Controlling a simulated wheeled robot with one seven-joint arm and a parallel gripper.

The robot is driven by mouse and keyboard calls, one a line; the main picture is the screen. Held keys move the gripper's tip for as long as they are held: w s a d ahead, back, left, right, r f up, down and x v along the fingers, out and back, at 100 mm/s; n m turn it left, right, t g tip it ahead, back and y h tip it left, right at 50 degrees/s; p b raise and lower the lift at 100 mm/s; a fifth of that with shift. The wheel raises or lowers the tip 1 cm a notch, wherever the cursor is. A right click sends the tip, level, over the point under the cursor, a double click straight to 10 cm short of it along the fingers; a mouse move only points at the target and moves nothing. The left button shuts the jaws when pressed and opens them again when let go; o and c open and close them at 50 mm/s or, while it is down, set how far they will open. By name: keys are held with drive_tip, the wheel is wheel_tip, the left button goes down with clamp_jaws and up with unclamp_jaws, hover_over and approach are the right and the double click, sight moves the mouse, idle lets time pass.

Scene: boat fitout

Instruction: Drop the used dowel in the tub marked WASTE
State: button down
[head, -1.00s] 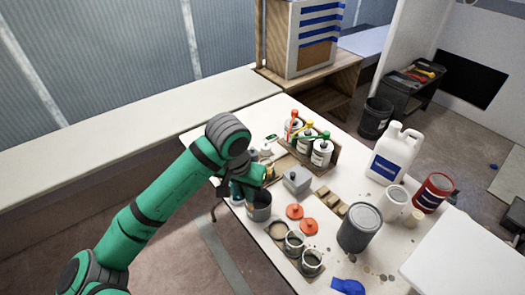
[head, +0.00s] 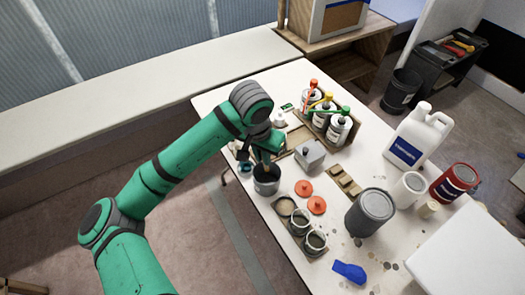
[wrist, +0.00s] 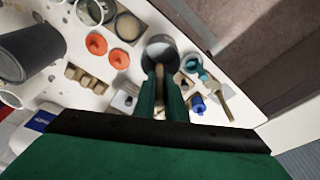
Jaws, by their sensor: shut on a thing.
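My gripper (head: 264,160) is above a small grey tub (head: 266,181) at the near left edge of the table. In the wrist view my gripper (wrist: 161,88) is shut on a thin tan dowel (wrist: 159,72), whose far end points to the opening of the grey tub (wrist: 158,44). I cannot tell whether its tip is inside the rim. A dark bin (head: 401,92) with a pale label stands on the floor behind the table. No WASTE lettering is readable on either container.
A grey lidded box (head: 309,154), red lids (head: 316,205), open jars (head: 314,242), a large grey can (head: 370,212) and a white jug (head: 422,135) crowd the table. Several bottles with coloured tops (head: 338,128) stand at the back. A teal item (wrist: 194,65) lies beside the tub.

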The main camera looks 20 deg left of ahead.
drive_tip(key=shift+w+f, duration=0.25)
drive_tip(key=shift+f, duration=1)
drive_tip(key=shift+w+f, duration=0.25)
drive_tip(key=shift+f, duration=0.95)
drive_tip(key=c, duration=1.7)
unclamp_jaws()
drive_tip(key=r, duration=0.3)
drive_tip(key=s+r, duration=0.1)
drive_tip(key=r, duration=0.3)
drive_tip(key=s+r, duration=0.1)
drive_tip(key=r, duration=0.2)
drive_tip(key=shift+a+r, duration=0.2)
drive_tip(key=shift+r, duration=0.1)
